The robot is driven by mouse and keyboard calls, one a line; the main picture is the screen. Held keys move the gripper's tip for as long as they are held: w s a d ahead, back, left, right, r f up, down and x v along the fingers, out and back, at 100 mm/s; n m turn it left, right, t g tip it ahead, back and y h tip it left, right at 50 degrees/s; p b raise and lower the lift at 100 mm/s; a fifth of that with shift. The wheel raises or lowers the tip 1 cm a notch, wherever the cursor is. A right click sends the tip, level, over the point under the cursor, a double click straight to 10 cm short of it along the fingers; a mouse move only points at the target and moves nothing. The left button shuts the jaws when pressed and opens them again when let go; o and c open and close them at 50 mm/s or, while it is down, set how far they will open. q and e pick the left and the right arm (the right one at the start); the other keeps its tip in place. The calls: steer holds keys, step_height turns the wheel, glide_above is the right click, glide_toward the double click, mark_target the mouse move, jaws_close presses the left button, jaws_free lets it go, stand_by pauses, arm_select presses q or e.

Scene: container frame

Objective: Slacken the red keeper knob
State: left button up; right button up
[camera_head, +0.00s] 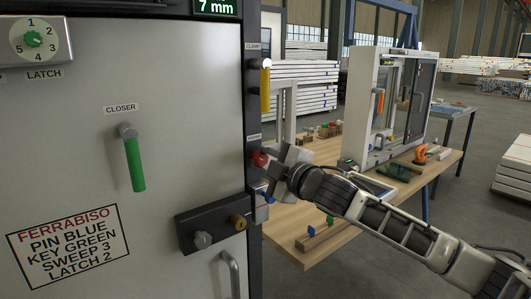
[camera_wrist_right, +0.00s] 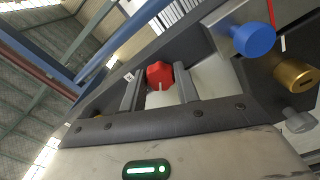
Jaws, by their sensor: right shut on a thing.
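The red keeper knob (camera_head: 259,159) sits on the dark frame edge to the right of the grey door. My right gripper (camera_head: 268,162) reaches it from the right and is shut on it. In the right wrist view the red knob (camera_wrist_right: 159,75) lies between the two fingers of my right gripper (camera_wrist_right: 160,88), with a white mark on its face. My left gripper is not in view.
Below the knob are a blue knob (camera_wrist_right: 254,39), a brass key cylinder (camera_head: 238,222) and a grey knob (camera_head: 202,240) on a dark lock box. A yellow clamp handle (camera_head: 265,90) is above. A green closer handle (camera_head: 134,163) and latch dial (camera_head: 33,40) are on the door. A wooden workbench (camera_head: 290,247) stands behind my arm.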

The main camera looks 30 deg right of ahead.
steer(key=n+p, duration=0.2)
steer(key=n, duration=0.1)
steer(key=shift+r+n, duration=0.1)
steer(key=shift+n, duration=0.3)
steer(key=n+p, duration=0.2)
steer(key=n, duration=0.2)
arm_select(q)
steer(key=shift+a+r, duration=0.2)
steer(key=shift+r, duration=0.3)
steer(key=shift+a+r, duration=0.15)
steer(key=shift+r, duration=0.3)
arm_select(e)
steer(key=shift+n, duration=0.3)
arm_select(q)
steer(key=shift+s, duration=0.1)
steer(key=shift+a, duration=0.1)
arm_select(e)
steer(key=o, duration=1)
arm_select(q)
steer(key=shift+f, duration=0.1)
arm_select(e)
steer(key=shift+s, duration=0.1)
